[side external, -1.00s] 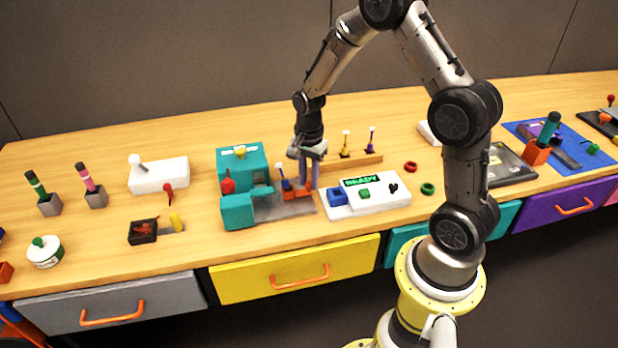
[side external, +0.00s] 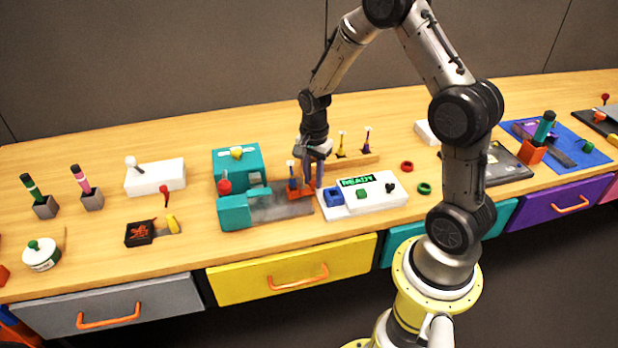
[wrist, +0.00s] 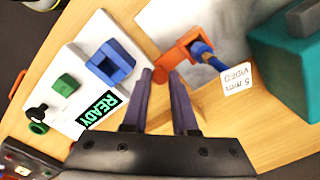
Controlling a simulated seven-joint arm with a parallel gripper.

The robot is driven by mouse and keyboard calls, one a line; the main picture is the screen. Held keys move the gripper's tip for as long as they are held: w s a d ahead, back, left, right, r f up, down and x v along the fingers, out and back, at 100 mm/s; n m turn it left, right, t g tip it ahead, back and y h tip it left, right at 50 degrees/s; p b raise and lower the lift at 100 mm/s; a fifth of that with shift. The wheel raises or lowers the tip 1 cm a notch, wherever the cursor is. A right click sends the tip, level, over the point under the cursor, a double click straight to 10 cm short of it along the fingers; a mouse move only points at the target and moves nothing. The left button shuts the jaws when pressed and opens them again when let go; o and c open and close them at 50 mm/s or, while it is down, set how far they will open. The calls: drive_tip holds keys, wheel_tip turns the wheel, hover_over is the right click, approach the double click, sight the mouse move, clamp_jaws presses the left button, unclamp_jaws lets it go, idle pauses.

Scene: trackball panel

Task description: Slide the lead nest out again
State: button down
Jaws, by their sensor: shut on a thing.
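The orange lead nest (side external: 299,192) sits on the grey slide plate (side external: 272,209) in front of the teal machine (side external: 233,211). A blue lead with a white tag stands in the nest; in the wrist view the tag reads "5 mm VIDEO" (wrist: 237,78). My gripper (side external: 316,184) is low at the nest's right end. In the wrist view my gripper (wrist: 161,78) has its purple fingers on both sides of the round orange end of the nest (wrist: 178,58), shut on it. The exact contact is partly hidden by the fingers.
A white READY panel (side external: 380,200) with a blue socket (side external: 333,197) and a green button (side external: 361,194) stands close to the right of the plate. A wooden rack (side external: 350,162) with two upright leads is behind my gripper. Red and green rings lie farther right.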

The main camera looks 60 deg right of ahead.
sight(304, 192)
drive_tip(key=shift+s+d, duration=0.15)
drive_tip(key=shift+d, duration=0.05)
drive_tip(key=c, duration=0.7)
unclamp_jaws()
drive_tip(key=shift+w+a, duration=0.35)
drive_tip(key=shift+a, duration=0.1)
drive_tip(key=shift+w+a+r, duration=0.45)
drive_tip(key=shift+w+a, duration=0.05)
drive_tip(key=shift+w, duration=0.15)
wheel_tip(304, 192, up, 14)
drive_tip(key=shift+s+a+r+n+t, duration=0.4)
drive_tip(key=shift+a+r+t, duration=0.3)
drive_tip(key=shift+a+r, duration=1.2)
drive_tip(key=shift+s+a+r+n+t, duration=0.4)
drive_tip(key=shift+a+r+t, duration=0.55)
drive_tip(key=shift+r, duration=1.6)
drive_tip(key=shift+s+a+r+n+t, duration=0.3)
drive_tip(key=shift+a+r+n+t, duration=0.15)
drive_tip(key=shift+a+r, duration=1.55)
